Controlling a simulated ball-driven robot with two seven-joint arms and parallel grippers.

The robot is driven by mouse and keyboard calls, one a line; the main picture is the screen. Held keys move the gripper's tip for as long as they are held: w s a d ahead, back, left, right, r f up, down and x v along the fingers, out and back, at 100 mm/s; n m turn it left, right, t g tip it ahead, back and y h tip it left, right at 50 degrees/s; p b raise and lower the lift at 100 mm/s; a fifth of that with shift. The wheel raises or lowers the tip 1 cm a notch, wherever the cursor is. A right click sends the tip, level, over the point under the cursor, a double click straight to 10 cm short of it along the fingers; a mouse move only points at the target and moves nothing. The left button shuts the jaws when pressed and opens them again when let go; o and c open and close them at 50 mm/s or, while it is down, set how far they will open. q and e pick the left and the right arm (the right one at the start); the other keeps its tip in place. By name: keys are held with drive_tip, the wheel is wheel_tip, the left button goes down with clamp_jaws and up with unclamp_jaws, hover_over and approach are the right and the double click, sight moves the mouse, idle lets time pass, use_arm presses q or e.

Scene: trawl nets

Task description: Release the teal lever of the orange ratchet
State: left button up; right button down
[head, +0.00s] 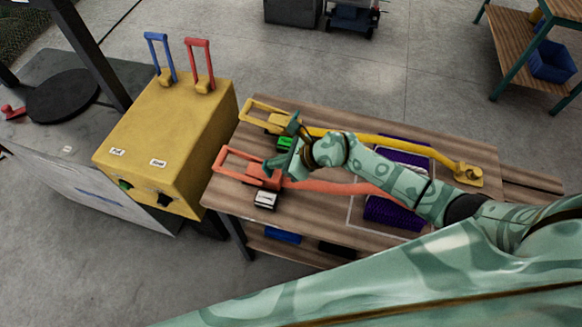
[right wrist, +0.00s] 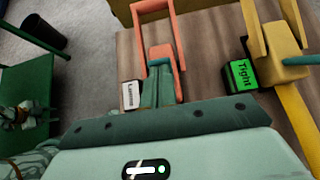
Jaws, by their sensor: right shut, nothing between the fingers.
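The orange ratchet (head: 262,178), with its raised orange handle frame, sits at the left end of the wooden table; it is at the top middle of the right wrist view (right wrist: 160,52). My right gripper (head: 272,165) is at the ratchet body, its fingers shut with nothing between them. The fingers (right wrist: 158,90) cover part of the ratchet in the wrist view. A white block (head: 265,199) beside the ratchet seems to read "Loose" in the wrist view (right wrist: 131,95).
A yellow ratchet (head: 270,119) stands behind, with a teal lever and a green block reading "Tight" (right wrist: 241,75). Orange (head: 335,187) and yellow (head: 390,148) straps run right. A yellow box (head: 170,130) with blue and red handles stands left of the wooden table (head: 240,206).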

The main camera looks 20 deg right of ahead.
drive_tip(key=shift+r+p, duration=0.8)
drive_tip(key=shift+r, duration=0.05)
use_arm(q)
drive_tip(key=shift+w+r, duration=0.1)
drive_tip(key=shift+r, duration=0.65)
use_arm(e)
drive_tip(key=shift+f, duration=0.1)
